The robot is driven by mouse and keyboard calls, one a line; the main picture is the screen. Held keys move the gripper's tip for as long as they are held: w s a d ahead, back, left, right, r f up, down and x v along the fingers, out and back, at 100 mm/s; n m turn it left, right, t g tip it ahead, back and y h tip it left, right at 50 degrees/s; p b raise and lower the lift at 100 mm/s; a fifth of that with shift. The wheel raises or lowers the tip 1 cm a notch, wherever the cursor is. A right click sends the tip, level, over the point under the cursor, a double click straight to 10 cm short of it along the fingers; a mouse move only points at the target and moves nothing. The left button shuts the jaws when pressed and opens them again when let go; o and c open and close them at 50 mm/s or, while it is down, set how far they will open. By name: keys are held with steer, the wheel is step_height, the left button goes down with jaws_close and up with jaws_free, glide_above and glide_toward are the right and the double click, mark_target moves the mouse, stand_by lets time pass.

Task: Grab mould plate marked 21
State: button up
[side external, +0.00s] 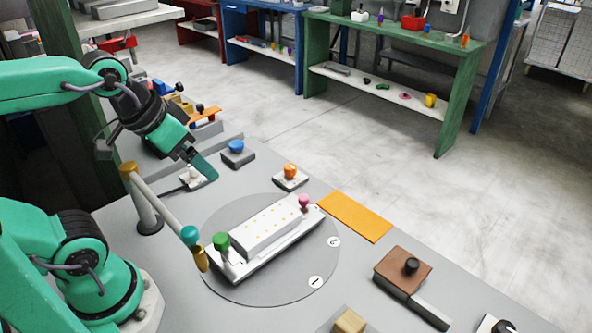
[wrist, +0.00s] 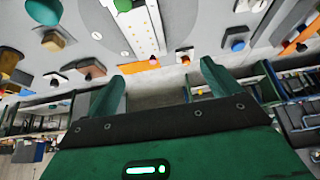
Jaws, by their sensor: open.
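A long pale mould plate (side external: 265,232) with rows of small yellow dots lies on a round grey disc (side external: 215,285). It has a green knob (side external: 221,242) at its near left end and a pink knob (side external: 304,201) at its far right end. Part of it shows at the top of the wrist view (wrist: 136,25). I cannot read the number 21 on any plate; the disc carries round labels 1 and 2. My gripper (side external: 203,168) is left of and beyond the plate, above the table. Its two fingers are apart and empty in the wrist view (wrist: 160,85).
A post with a slanted arm (side external: 165,207) stands left of the disc. A blue-knobbed block (side external: 237,152) and an orange-knobbed block (side external: 290,177) stand beyond it. An orange strip (side external: 354,216) and a brown block with a black knob (side external: 403,268) lie to the right.

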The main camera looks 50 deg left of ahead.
steer(key=shift+w, duration=0.1)
steer(key=g, duration=0.5)
glide_toward(266, 223)
steer(key=shift+w+a, duration=0.1)
steer(key=shift+a, duration=0.1)
steer(key=shift+w+d+f+g, duration=0.2)
steer(key=shift+f+g, duration=0.1)
steer(key=shift+f, duration=1.5)
steer(key=shift+f, duration=0.15)
steer(key=shift+f, duration=2.45)
